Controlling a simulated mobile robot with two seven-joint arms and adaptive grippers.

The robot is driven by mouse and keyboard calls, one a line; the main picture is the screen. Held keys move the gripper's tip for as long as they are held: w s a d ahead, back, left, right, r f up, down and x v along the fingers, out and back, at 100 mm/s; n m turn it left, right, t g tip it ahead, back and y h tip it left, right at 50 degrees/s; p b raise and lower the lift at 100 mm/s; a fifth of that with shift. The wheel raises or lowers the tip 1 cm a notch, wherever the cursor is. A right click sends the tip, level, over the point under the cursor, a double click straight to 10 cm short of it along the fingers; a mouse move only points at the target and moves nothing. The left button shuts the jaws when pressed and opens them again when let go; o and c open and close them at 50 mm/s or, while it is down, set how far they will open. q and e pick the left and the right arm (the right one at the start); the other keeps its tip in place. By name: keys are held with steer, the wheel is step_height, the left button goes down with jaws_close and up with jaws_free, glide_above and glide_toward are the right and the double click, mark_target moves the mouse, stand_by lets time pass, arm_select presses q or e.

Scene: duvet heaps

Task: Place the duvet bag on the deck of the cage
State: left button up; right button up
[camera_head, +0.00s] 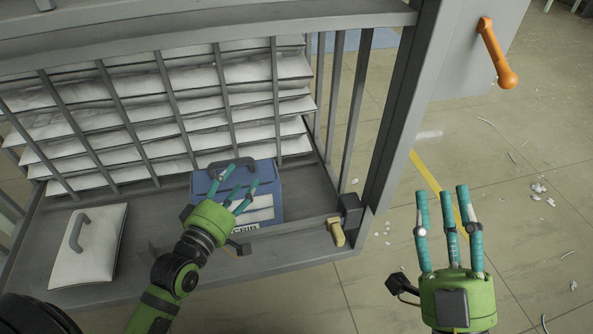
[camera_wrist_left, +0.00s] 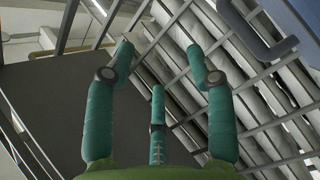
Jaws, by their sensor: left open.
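A blue duvet bag (camera_head: 266,181) with a dark handle, a pale front panel and a partly covered label stands on the grey deck (camera_head: 150,231) of the cage. A white bag (camera_head: 91,247) with a grey handle rests on the deck at the left. My left gripper (camera_head: 236,184) is open, its fingers in front of the blue bag and hiding part of it. In the left wrist view the open fingers (camera_wrist_left: 160,75) hold nothing, and the blue bag's handle (camera_wrist_left: 262,42) is at the upper right. My right gripper (camera_head: 448,222) is open and empty, outside the cage over the floor.
Shelves of folded white duvets (camera_head: 180,110) fill the back of the cage behind grey bars. A grey post (camera_head: 398,110) and a brass-coloured latch (camera_head: 336,231) stand at the right. An orange handle (camera_head: 496,55) is at the upper right. The deck between the bags is clear.

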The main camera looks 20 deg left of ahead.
arm_select(q)
steer(key=s+d+r+m+t+h, duration=0.2)
steer(key=s+d+r+m+h, duration=0.2)
steer(key=d+r+m, duration=0.5)
steer(key=s+d+r+m+t+h, duration=0.2)
steer(key=s+d+r+m+h, duration=0.2)
steer(key=d+r+m, duration=0.4)
steer(key=shift+s+d+r+m+t, duration=0.35)
steer(key=shift+s+r+m, duration=0.15)
steer(key=shift+s+r, duration=0.1)
